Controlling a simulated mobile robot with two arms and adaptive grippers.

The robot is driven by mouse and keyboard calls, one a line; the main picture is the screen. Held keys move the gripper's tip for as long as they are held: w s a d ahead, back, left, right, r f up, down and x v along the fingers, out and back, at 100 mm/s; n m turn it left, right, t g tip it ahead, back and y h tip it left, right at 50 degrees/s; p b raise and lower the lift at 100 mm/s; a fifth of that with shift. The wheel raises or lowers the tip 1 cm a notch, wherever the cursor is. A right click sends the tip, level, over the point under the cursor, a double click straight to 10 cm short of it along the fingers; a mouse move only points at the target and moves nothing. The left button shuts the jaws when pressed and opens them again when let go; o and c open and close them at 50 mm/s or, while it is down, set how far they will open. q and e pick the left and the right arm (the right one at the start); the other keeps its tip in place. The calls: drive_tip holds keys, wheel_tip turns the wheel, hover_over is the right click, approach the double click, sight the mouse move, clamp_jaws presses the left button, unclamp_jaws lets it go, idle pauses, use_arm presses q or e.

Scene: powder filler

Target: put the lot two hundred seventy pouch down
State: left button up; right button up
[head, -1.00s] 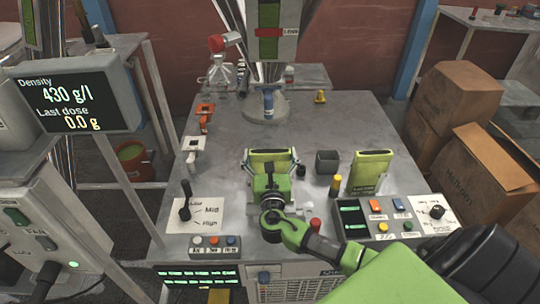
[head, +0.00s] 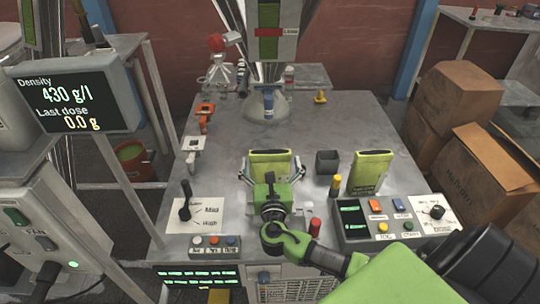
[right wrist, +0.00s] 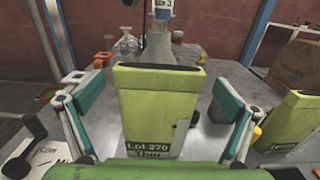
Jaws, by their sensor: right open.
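The lot two hundred seventy pouch (head: 270,164) is yellow-green with a dark open top and stands upright on the metal table. In the right wrist view the pouch (right wrist: 158,105) shows its label "Lot 270". My right gripper (head: 271,174) is open, its fingers (right wrist: 155,112) spread to either side of the pouch with gaps between the pads and the pouch. A second yellow-green pouch (head: 371,172) stands to the right; it also shows at the right edge of the wrist view (right wrist: 296,122). My left gripper is not in view.
A dark square cup (head: 327,162) and a yellow-topped cylinder (head: 335,186) stand between the pouches. A filler nozzle (head: 268,105) is behind. Control panels (head: 393,218) line the front edge. Free table lies left of the pouch.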

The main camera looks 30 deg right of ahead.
drive_tip(key=v, duration=0.9)
drive_tip(key=shift+d, duration=0.1)
